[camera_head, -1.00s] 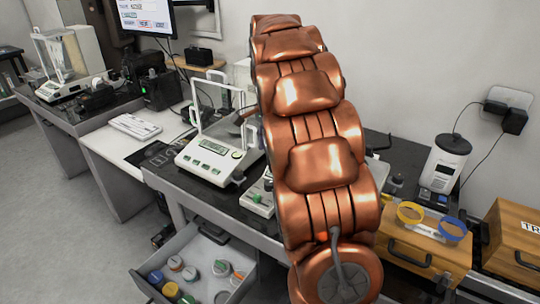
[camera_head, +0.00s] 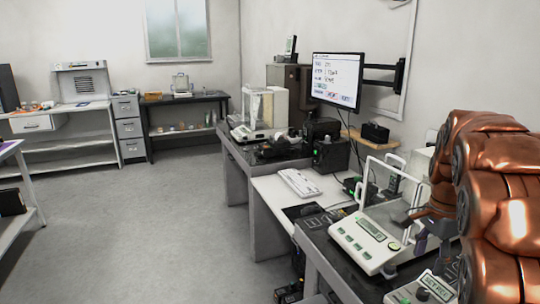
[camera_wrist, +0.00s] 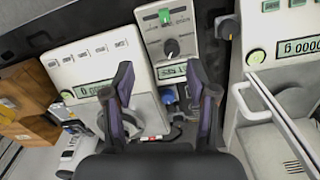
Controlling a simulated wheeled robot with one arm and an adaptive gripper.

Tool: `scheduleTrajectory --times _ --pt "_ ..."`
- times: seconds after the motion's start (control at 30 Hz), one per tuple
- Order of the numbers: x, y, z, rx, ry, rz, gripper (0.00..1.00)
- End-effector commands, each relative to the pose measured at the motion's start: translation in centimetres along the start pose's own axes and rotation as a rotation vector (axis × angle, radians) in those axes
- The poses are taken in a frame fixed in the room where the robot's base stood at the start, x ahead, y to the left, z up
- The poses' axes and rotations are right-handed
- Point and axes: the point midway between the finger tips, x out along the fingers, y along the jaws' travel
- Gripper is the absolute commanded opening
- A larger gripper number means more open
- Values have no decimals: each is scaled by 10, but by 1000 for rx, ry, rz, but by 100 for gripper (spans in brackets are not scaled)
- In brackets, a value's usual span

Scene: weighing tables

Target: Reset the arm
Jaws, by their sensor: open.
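My copper-coloured arm (camera_head: 505,200) fills the right edge of the head view, its links bent. My gripper (camera_wrist: 162,80) shows in the wrist view with its two dark fingers apart and nothing between them. Below and beyond the fingers is a small grey device with a green switch and a black knob (camera_wrist: 168,40). In the head view, a dark finger-like part (camera_head: 423,242) shows beside the arm, near the glass-walled balance (camera_head: 362,242); I cannot tell whether it touches anything.
In the wrist view a balance (camera_wrist: 262,62) lies right of the fingers and a scale (camera_wrist: 92,62) left, with wooden boxes (camera_wrist: 25,105) farther left. A keyboard (camera_head: 298,182) and monitor (camera_head: 337,80) are along the wall. The floor (camera_head: 170,230) at left is open.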

Motion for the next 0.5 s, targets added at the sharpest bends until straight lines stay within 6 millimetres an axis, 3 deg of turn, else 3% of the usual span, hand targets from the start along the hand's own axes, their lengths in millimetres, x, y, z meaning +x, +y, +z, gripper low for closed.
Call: scheduleTrajectory --times 0.1,0.5 --pt "-9 14 25 -95 -6 10 57" --pt "-20 64 97 -426 -22 35 57"
